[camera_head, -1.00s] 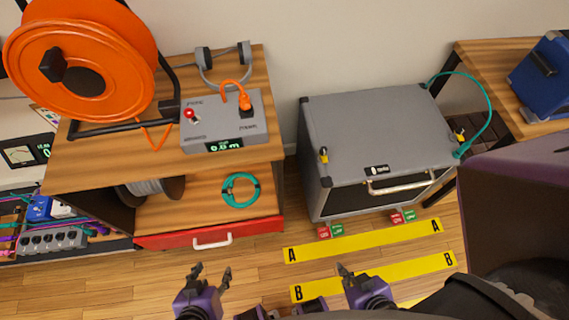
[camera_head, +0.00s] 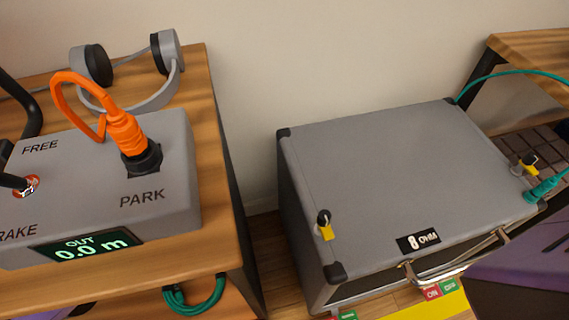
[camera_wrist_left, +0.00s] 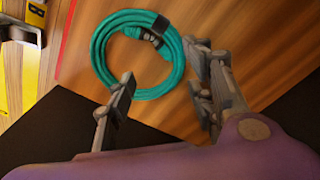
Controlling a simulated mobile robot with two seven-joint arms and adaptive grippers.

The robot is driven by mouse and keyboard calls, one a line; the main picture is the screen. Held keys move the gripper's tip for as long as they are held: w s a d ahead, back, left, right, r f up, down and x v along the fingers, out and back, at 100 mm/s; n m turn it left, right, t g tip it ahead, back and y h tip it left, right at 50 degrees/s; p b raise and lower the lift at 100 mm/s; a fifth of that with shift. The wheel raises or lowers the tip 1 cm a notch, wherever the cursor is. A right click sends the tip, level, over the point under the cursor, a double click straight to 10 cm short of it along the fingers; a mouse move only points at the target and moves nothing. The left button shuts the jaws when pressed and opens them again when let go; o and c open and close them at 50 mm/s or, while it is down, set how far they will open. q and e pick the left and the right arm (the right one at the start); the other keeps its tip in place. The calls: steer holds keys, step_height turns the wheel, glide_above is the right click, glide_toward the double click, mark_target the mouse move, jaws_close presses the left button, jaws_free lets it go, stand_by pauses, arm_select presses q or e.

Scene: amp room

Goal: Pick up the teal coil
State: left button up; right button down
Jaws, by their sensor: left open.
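The teal coil (camera_wrist_left: 100,48) lies flat on a wooden surface in the left wrist view, with a dark strap and a connector on its upper right. In the head view part of it (camera_head: 190,309) shows at the bottom edge, on the lower shelf; the rest is cut off or hidden. My left gripper (camera_wrist_left: 163,72) is open, with its fingers near the coil's lower and right sides. I see nothing between the fingers but coil and wood behind; contact is not clear. My right gripper is not in view.
The control box (camera_head: 170,190) with an orange plug (camera_head: 127,130) and the headphones (camera_head: 168,60) stand on the wooden top above the coil. A grey case (camera_head: 380,180) stands to the right, with a teal cable (camera_head: 520,74) at its right side.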

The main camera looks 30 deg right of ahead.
arm_select(q)
steer(key=shift+w+a+f+b, duration=0.35)
steer(key=shift+w+a+b, duration=0.1)
steer(key=shift+w, duration=0.25)
step_height(320, 180, down, 2)
steer(key=shift+f+b, duration=0.1)
steer(key=shift+b, duration=0.45)
steer(key=f+b, duration=0.1)
steer(key=f, duration=0.1)
steer(key=f+b, duration=0.2)
steer(key=shift+w+d+f, duration=0.2)
steer(key=shift+f, duration=0.2)
steer(key=shift+c, duration=1.2)
steer(key=c, duration=0.8)
jaws_close()
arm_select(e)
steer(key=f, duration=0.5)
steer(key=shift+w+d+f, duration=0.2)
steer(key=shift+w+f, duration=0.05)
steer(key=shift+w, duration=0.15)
